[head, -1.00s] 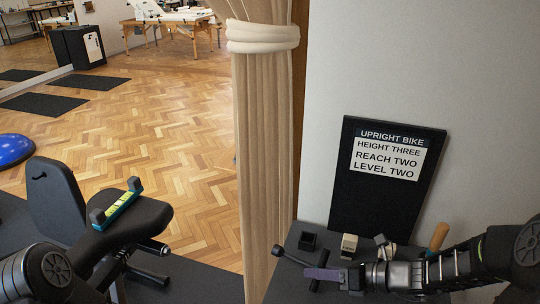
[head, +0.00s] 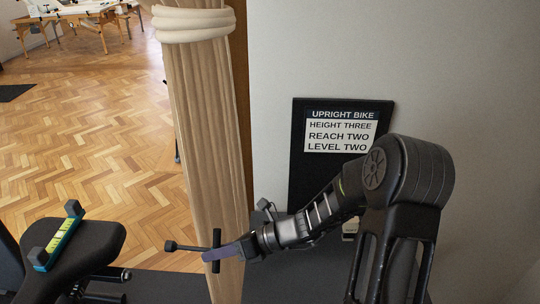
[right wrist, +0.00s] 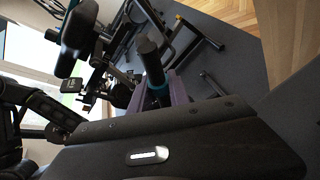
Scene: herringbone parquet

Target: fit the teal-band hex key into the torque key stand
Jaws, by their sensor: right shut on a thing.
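My right gripper (head: 226,252), with purple fingers, is shut on a black bar-shaped tool. In the head view the tool (head: 190,246) is a thin shaft reaching left to a small block, with a short crossbar at the fingers. In the right wrist view a black cylinder with a teal band (right wrist: 152,62) stands at the purple fingers, so I take the held tool for the teal-band hex key. It is held up in front of the beige curtain. My left gripper is not in view.
A black sign board (head: 300,170) leans on the wall behind my right arm. A pale block (head: 350,230) shows partly behind the arm. The curtain (head: 205,130) hangs behind the tool.

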